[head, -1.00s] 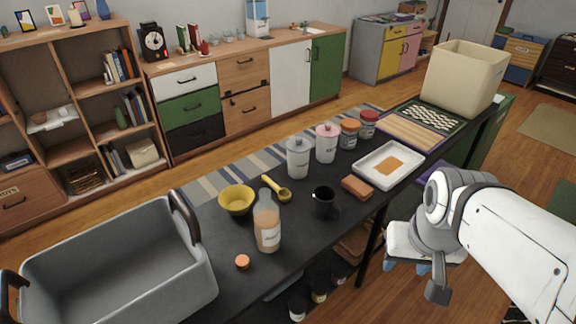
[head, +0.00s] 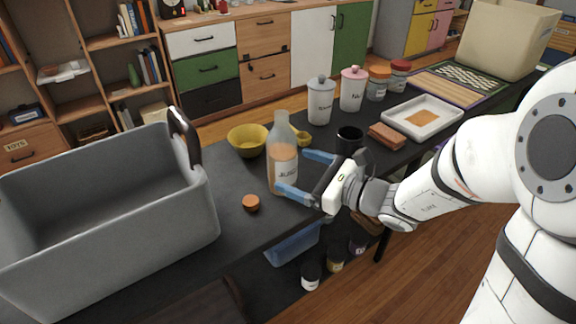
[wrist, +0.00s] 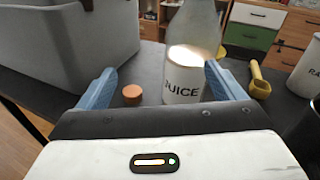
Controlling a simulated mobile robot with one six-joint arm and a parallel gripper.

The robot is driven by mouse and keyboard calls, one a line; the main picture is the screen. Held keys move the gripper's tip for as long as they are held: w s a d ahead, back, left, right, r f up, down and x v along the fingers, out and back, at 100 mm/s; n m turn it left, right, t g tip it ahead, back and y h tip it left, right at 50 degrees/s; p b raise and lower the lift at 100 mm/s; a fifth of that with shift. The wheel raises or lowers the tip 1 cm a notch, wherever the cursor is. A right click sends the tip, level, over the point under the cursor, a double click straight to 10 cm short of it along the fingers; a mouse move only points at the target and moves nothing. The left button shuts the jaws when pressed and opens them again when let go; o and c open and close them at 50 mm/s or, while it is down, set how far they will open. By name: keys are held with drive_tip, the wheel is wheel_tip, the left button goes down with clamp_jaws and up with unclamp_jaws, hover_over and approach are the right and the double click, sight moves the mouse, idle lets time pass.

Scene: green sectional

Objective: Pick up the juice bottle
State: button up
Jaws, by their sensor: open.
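The juice bottle (head: 283,165) stands upright on the dark table, with orange liquid and a white label reading JUICE. It also shows in the wrist view (wrist: 184,85), in front of my gripper and right of centre between the fingers. My gripper (head: 305,173) is open, its blue fingers pointing at the bottle from the right side of the table. In the wrist view my gripper (wrist: 162,85) has its fingers spread wide and nothing held. An orange cap (head: 251,202) lies on the table left of the bottle, and shows in the wrist view (wrist: 132,93) near the left finger.
A grey bin (head: 110,215) stands on the table at left. A yellow bowl (head: 248,140) and yellow scoop (head: 302,138) are behind the bottle. A black mug (head: 349,141), a brown block (head: 387,136) and a white tray (head: 422,117) stand right. Canisters (head: 320,100) line the back.

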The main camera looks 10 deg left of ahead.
sight(287, 122)
drive_tip(key=w+f+m+t, duration=0.1)
drive_tip(key=w+m+t, duration=0.1)
drive_tip(key=shift+w+d+f+m+b, duration=0.1)
drive_tip(key=shift+w+f+m+b, duration=0.2)
drive_tip(key=shift+f+b, duration=0.1)
drive_tip(key=shift+w+f+t, duration=0.1)
drive_tip(key=shift+w+t, duration=0.15)
drive_tip(key=shift+t, duration=0.05)
drive_tip(key=x, duration=0.2)
drive_tip(key=b+x, duration=0.1)
drive_tip(key=x, duration=0.3)
drive_tip(key=shift+w+f, duration=0.25)
drive_tip(key=shift+f, duration=0.05)
drive_tip(key=shift+w+a+r, duration=0.1)
drive_tip(key=shift+w+a, duration=0.2)
drive_tip(key=shift+a, duration=0.4)
drive_tip(key=shift+c, duration=0.4)
drive_tip(key=c, duration=1.3)
wheel_tip(287, 122, up, 10)
drive_tip(key=p, duration=0.2)
drive_tip(key=shift+p, duration=0.3)
